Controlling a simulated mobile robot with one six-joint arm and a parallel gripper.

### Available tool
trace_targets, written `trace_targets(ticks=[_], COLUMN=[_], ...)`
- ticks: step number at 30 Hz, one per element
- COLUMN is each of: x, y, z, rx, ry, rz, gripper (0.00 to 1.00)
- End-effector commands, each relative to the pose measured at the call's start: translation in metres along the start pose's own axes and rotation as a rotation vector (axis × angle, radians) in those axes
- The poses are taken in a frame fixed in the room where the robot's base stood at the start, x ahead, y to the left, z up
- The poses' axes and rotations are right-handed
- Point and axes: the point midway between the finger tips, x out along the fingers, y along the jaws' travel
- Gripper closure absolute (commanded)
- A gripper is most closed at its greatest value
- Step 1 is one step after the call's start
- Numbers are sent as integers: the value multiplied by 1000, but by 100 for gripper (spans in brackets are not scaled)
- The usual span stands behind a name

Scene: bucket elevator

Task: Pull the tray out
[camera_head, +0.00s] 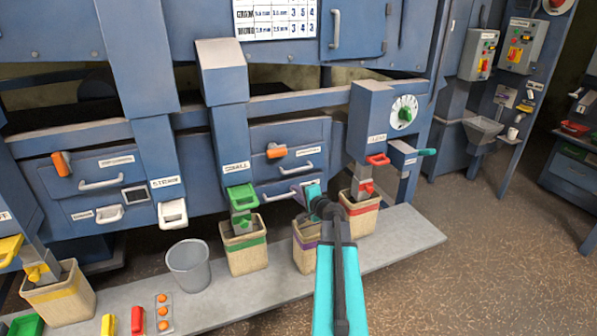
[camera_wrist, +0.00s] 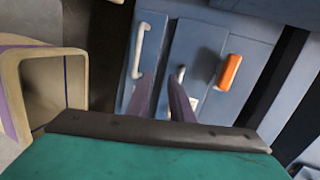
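The blue cabinet has a lower drawer front (camera_head: 268,191) with a pale bar handle (camera_head: 280,197); which part is the tray is not marked. That handle seems to be the long white one in the wrist view (camera_wrist: 139,50). The upper front has another pale handle (camera_head: 297,168), whose small end shows near the fingertips in the wrist view (camera_wrist: 181,73). My gripper (camera_head: 301,189) is in front of the drawers, its dark purple fingers pointing at them. In the wrist view my gripper (camera_wrist: 162,85) shows a gap between its fingers with nothing clearly held. Contact cannot be told.
An orange handle (camera_head: 276,151) sits above the drawers. A purple-striped bin (camera_head: 306,247) stands on the grey ledge (camera_head: 405,240) just below my gripper. A green-striped bin (camera_head: 244,253) and a red-handled chute (camera_head: 365,182) flank it. Floor at the right is clear.

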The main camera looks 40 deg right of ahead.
Motion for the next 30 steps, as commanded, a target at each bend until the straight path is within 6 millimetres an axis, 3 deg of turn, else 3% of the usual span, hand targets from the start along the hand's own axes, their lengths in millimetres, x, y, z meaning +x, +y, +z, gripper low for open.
trace_targets(ticks=[1,3,7,21,30], x=[-6,-13,-20,-20,-4], y=[-12,-24,-35,-36,-38], z=[-22,-41,-60,-63,-65], rx=[21,45,68,72,72], ry=[35,69,101,105,105], rz=[-26,-52,-79,-82,-82], gripper=[80,80,80,80,80])
